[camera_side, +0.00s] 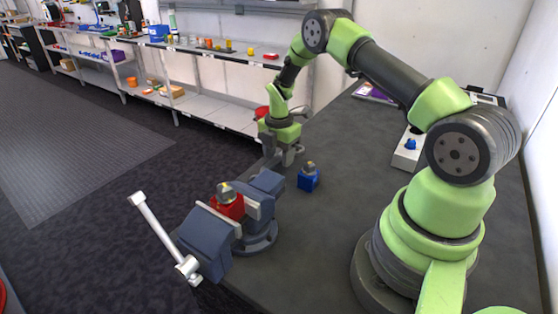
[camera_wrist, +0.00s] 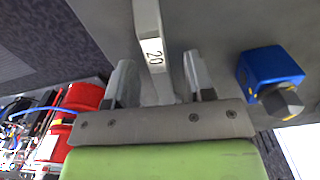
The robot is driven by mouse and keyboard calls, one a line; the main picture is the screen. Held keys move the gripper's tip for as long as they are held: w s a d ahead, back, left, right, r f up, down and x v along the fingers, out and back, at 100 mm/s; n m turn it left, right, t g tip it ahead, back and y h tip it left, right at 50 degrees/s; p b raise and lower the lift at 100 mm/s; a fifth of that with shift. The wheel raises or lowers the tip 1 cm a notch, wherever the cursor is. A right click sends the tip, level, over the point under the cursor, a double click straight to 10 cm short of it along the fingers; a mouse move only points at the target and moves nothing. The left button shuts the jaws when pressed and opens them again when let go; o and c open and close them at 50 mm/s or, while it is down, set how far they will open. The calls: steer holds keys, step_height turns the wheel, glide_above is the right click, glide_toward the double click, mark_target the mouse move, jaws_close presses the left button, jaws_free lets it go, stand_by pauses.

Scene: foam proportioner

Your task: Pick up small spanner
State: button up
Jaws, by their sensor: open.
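A pale grey spanner (camera_wrist: 150,35) marked "20" shows in the wrist view. It runs from the top edge down between my gripper's two fingers. My gripper (camera_wrist: 158,63) is open, with one finger on each side of the spanner and a visible gap to each. The spanner's lower end is partly hidden by the gripper body, and its other end is out of the picture. In the side view my gripper (camera_side: 287,158) points down at the bench's far left edge, and I cannot make out the spanner there. I see no second spanner to compare sizes.
A blue block with a grey hex top (camera_side: 308,180) stands close to the right of my gripper; it also shows in the wrist view (camera_wrist: 270,70). A blue-grey vise (camera_side: 205,240) holds a red block (camera_side: 229,207) at the front left. The dark bench (camera_side: 330,225) is clear right of the vise.

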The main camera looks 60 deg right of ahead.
steer(key=shift+f, duration=0.25)
stand_by(0.3)
steer(key=shift+c, duration=0.2)
jaws_close()
